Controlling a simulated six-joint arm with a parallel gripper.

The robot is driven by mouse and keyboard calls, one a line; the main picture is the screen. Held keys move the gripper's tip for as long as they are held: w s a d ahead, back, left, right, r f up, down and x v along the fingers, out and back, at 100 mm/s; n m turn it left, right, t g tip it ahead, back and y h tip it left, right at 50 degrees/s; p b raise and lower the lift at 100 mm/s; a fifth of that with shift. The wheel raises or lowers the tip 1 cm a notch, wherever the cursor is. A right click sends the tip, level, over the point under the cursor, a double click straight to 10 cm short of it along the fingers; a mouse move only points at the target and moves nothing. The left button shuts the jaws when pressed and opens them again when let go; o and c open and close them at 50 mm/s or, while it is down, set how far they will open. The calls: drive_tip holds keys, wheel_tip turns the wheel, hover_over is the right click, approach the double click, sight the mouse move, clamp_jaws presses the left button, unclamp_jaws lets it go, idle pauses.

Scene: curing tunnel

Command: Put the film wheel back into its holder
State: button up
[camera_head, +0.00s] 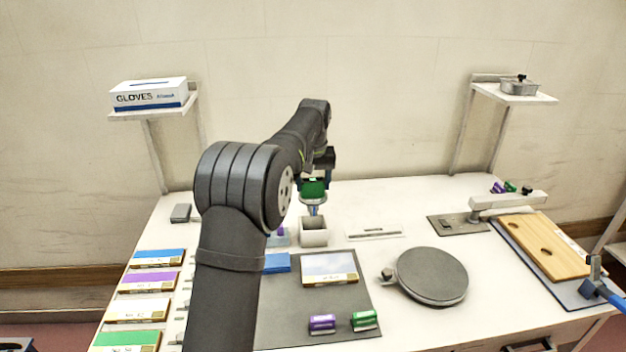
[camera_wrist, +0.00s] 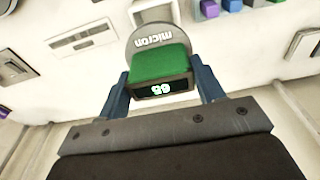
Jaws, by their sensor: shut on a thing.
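My gripper (camera_head: 314,190) is shut on the film wheel (camera_head: 314,187), which has a green body and a grey disc below. In the wrist view, my gripper (camera_wrist: 160,95) has blue fingers on both sides of the film wheel (camera_wrist: 160,65), whose disc is marked "micron". The wheel hangs roughly upright over a small white square container (camera_head: 313,238), which may be the holder. Its lower tip is close to the container's opening; whether it touches or enters is unclear. The wheel largely hides this container in the wrist view (camera_wrist: 152,10).
A white slotted plate (camera_head: 375,231) lies right of the container. Small coloured blocks (camera_head: 278,237) stand just left. A grey mat (camera_head: 345,320) with a panel, a purple and a green roller is in front. A round grey plate (camera_head: 432,275) is at front right.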

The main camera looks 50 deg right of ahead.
sight(313, 207)
drive_tip(key=shift+f, duration=4.3)
drive_tip(key=o, duration=1.5)
drive_tip(key=shift+f, duration=0.1)
drive_tip(key=shift+c, duration=0.2)
drive_tip(key=shift+r, duration=3.55)
drive_tip(key=shift+f, duration=3.55)
